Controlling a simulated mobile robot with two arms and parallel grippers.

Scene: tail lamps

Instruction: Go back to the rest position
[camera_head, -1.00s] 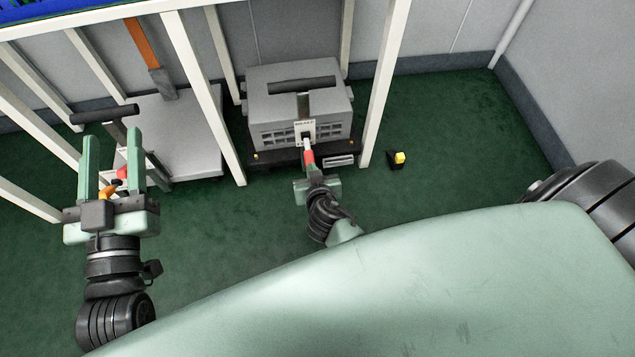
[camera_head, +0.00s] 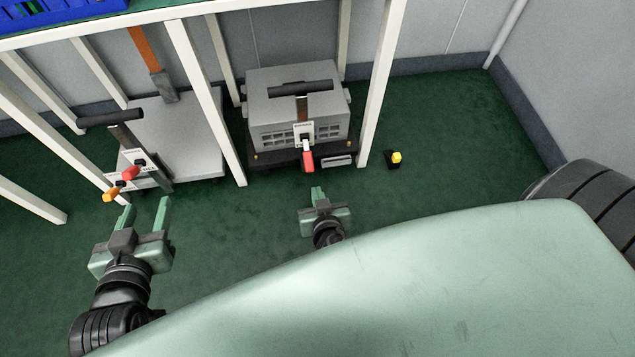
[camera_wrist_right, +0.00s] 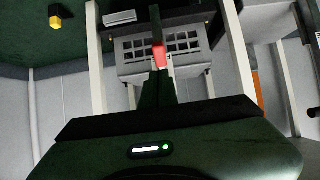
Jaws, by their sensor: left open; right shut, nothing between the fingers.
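My left gripper (camera_head: 145,219) is open and empty at the lower left of the head view, in front of a cart with orange and red handles (camera_head: 130,173). My right gripper (camera_head: 318,192) is shut and empty in the middle of the head view. It is apart from the red-tipped lever (camera_head: 307,157) on the front of the grey box (camera_head: 298,105). In the right wrist view the closed fingers (camera_wrist_right: 158,88) show just below the red lever tip (camera_wrist_right: 159,56), overlapping it in the picture.
White frame legs (camera_head: 381,85) stand beside the box and support a table with a blue crate (camera_head: 60,14). A flat grey cart (camera_head: 182,135) stands under it at left. A small black and yellow object (camera_head: 395,159) is on the green floor, which is clear at right.

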